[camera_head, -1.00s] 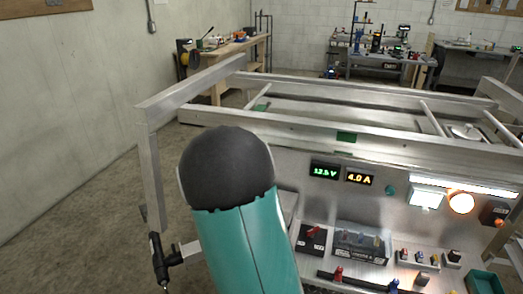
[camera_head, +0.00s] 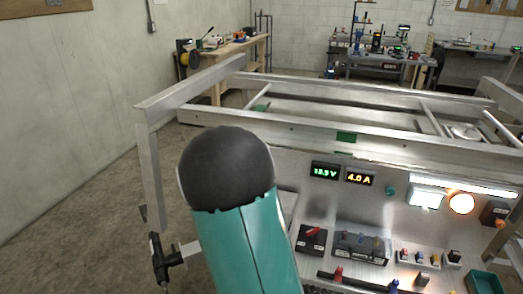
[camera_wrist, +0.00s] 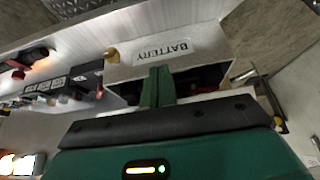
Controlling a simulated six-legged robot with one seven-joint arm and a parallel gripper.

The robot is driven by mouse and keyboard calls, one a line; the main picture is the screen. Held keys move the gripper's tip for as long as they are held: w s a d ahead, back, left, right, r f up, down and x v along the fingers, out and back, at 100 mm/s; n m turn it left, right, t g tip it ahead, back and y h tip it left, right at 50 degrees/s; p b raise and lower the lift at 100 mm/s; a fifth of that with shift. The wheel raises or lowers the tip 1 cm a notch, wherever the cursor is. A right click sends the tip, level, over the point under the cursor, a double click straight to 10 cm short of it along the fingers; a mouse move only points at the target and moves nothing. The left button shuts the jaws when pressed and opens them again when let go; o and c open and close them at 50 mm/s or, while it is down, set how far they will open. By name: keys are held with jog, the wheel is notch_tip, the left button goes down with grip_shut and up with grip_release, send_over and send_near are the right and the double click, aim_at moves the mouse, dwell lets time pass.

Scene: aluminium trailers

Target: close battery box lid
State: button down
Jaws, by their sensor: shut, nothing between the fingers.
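In the wrist view the battery box (camera_wrist: 122,88) is a pale metal box on the panel. Its lid (camera_wrist: 205,50) carries the word BATTERY, which appears upside down. A dark gap with red and black parts shows below the lid, so the lid stands open. My gripper (camera_wrist: 158,74) shows as a green finger piece, shut and empty, in front of the gap with its tip overlapping the lid's lower edge. I cannot tell whether it touches the lid. In the head view my arm hides my gripper and most of the box.
A red rotary switch (camera_head: 312,233) and a clear-covered fuse block (camera_head: 362,245) sit on the panel right of my arm. Voltage and current displays (camera_head: 342,174) are above them. A black-handled part (camera_head: 160,262) projects at the left. Metal frame rails (camera_head: 330,127) run behind the panel.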

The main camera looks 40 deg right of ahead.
jog(key=s+a+r+n+t+y, duration=0.1)
jog(key=s+a+r+n, duration=0.5)
jog(key=a+r, duration=0.6)
jog(key=s+a+r+n+t+y, duration=0.2)
jog(key=s+a+r+n+y, duration=0.2)
jog(key=s+a+r, duration=0.6)
jog(key=a+r+n, duration=0.2)
jog(key=a+r, duration=0.1)
jog(key=a, duration=0.2)
jog(key=shift+n, duration=0.3)
jog(key=shift+s, duration=0.1)
